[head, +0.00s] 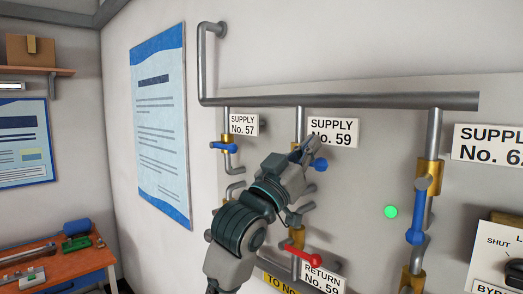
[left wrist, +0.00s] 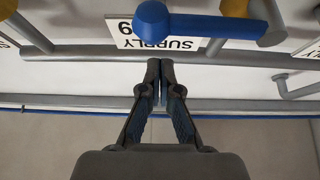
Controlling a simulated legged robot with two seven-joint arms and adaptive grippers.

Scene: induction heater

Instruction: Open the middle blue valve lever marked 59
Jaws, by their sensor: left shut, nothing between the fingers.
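The blue valve lever of Supply No. 59 shows only its rounded end (head: 320,165) in the head view, as my left gripper and arm hide the rest. In the left wrist view, which sees the wall upside down, the lever (left wrist: 205,25) lies sideways, across the vertical supply pipe, with a brass valve body (left wrist: 246,8) behind it. My left gripper (head: 322,147) is shut and empty, with its fingertips in front of the lower part of the Supply No. 59 sign (head: 334,128). In the left wrist view the closed fingertips (left wrist: 160,66) appear apart from the lever. My right gripper is out of view.
On the left is the Supply No. 57 valve with a sideways blue lever (head: 222,147). On the right a blue lever (head: 415,220) hangs down along its pipe. A red lever (head: 300,256) sits below my arm. A horizontal pipe (head: 370,101) runs above the signs.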

